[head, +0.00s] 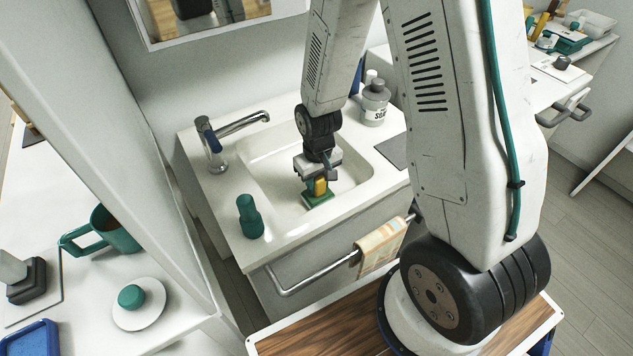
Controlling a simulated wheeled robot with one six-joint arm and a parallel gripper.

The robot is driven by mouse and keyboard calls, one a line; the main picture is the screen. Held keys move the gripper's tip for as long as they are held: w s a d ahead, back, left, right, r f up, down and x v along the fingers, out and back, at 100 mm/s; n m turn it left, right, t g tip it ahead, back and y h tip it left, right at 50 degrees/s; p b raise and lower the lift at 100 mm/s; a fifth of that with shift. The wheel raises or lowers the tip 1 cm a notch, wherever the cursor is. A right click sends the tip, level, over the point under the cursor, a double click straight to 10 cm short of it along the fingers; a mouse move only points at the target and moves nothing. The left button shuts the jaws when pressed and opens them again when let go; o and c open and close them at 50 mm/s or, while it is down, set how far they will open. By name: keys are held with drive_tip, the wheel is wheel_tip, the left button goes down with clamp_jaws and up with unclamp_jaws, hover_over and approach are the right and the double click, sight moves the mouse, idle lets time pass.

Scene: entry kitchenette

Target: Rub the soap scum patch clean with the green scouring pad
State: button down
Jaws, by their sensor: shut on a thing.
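My gripper (318,178) is over the white sink basin (270,150), pointing down. It is shut on the green scouring pad (318,198), which has a yellow part on top between the fingers. The pad is low inside the basin, at or close to its floor; I cannot tell whether it touches. I cannot make out the soap scum patch; the pad and gripper may hide it.
A chrome faucet (215,150) stands at the basin's left. A green bottle (249,217) is at the front left corner and a grey soap bottle (375,103) at the back right. A towel (381,246) hangs on the front rail (310,283).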

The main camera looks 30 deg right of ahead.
drive_tip(key=shift+d+f, duration=0.1)
drive_tip(key=shift+d, duration=0.55)
drive_tip(key=shift+a, duration=0.15)
drive_tip(key=shift+a, duration=0.7)
drive_tip(key=shift+d, duration=0.85)
drive_tip(key=shift+s+a, duration=0.15)
drive_tip(key=shift+a, duration=0.05)
